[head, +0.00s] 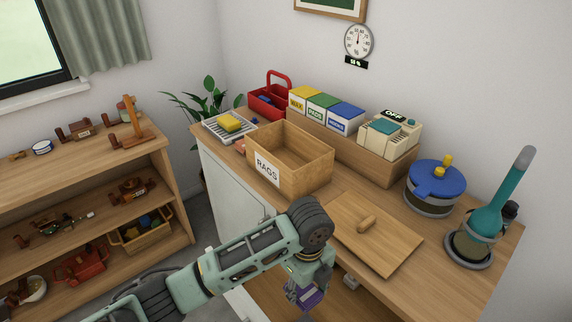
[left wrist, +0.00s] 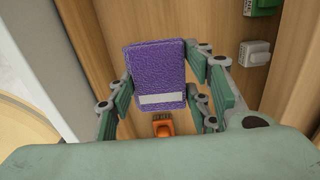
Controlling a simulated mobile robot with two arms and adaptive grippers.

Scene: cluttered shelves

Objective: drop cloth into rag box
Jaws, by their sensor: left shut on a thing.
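The purple cloth (left wrist: 158,68), a folded textured block with a pale stripe, sits between the fingers of my left gripper (left wrist: 158,92). In the head view, my left gripper (head: 308,284) is low in front of the counter, and a little of the purple cloth (head: 312,299) shows there. The rag box (head: 267,169) is an open-topped wooden box labelled RAGS on the counter, up and left of the gripper. Its inside looks empty. A wooden lid (head: 385,245) with a peg handle lies flat to its right. My right gripper is not in view.
Behind the rag box are a red caddy (head: 265,105), small labelled boxes (head: 323,106) and a cream device (head: 390,138). A blue-lidded jar (head: 434,187) and a teal-handled tool (head: 486,222) stand right. An orange brush (left wrist: 162,127) shows below the cloth.

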